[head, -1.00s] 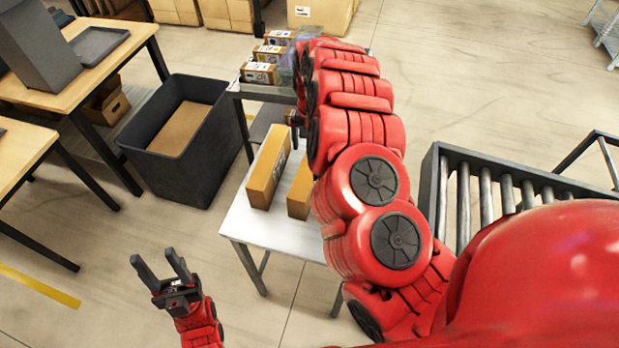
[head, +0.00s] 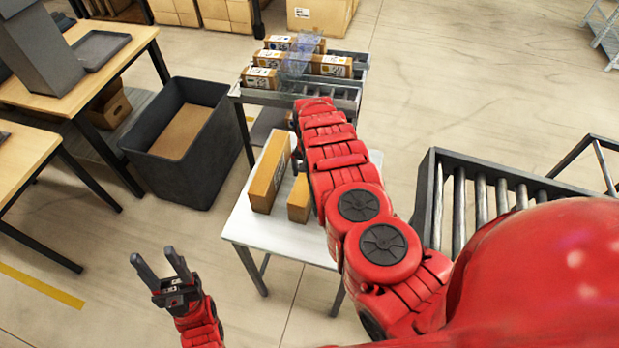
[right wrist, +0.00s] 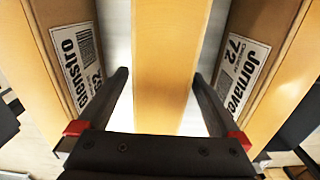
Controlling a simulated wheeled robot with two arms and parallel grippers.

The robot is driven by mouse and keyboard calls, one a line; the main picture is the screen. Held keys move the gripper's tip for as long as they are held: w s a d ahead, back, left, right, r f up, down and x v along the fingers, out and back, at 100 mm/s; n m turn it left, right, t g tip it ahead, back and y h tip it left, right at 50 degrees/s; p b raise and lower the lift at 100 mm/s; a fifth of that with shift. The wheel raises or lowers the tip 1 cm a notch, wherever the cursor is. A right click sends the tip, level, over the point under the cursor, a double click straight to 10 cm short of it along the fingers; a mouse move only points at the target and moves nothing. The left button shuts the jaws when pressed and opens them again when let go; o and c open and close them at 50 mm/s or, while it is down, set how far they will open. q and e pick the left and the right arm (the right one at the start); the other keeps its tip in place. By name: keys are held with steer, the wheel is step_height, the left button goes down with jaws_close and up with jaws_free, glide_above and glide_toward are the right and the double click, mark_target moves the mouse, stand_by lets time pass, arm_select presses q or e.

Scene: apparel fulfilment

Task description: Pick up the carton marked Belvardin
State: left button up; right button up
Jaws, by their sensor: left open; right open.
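No label reading Belvardin is legible in either view. In the right wrist view, a plain tan carton (right wrist: 162,65) stands between the two open fingers of my right gripper (right wrist: 160,78), its label not visible. To its left is a carton (right wrist: 62,40) whose label seems to end in "stro"; to its right is a carton marked Jornavel 72 (right wrist: 250,50). In the head view, a long carton (head: 265,185) and a shorter-looking one (head: 299,200) stand on the white table; my right arm hides the rest and the right gripper. My left gripper (head: 160,257) is open and empty, left of the table.
A roller rack (head: 345,103) behind the table holds several labelled cartons (head: 332,66). A dark bin (head: 220,130) stands left of the table. A roller conveyor (head: 480,185) is at the right. Wooden desks (head: 125,42) are at the far left.

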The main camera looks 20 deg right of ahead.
steer(key=shift+d+f+b, duration=0.1)
steer(key=shift+f+b, duration=0.2)
steer(key=shift+f, duration=0.95)
jaws_close()
